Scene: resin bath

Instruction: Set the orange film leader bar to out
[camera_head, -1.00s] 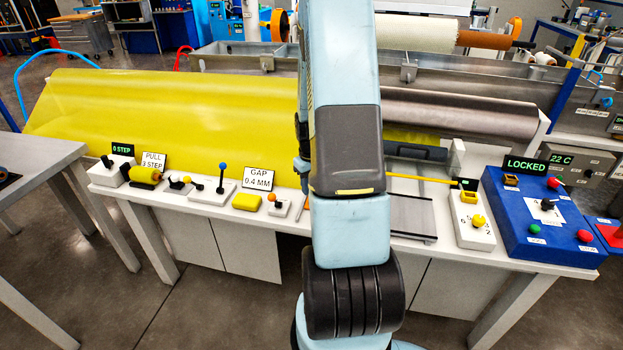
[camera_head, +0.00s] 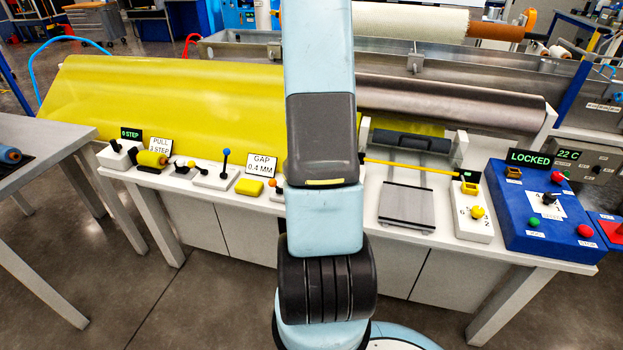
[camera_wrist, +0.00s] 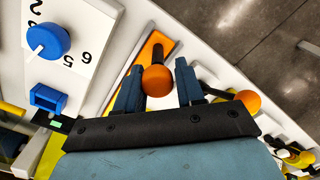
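The orange film leader bar shows in the wrist view as a long orange plate (camera_wrist: 150,45) with a dark lever on it, ending in an orange ball knob (camera_wrist: 157,80). My gripper (camera_wrist: 158,70) is open, one finger on each side of this knob. Small gaps show between the knob and both fingers. How far the knob lies below the fingertips is hard to tell. In the head view my arm hides the bar and my gripper. I see no label that tells the bar's setting.
A white dial box with a blue knob (camera_wrist: 47,41) lies left of the bar in the wrist view. A second orange ball (camera_wrist: 248,101) is close to the right finger. In the head view the yellow block (camera_head: 249,187) and grey plate (camera_head: 407,206) flank my arm.

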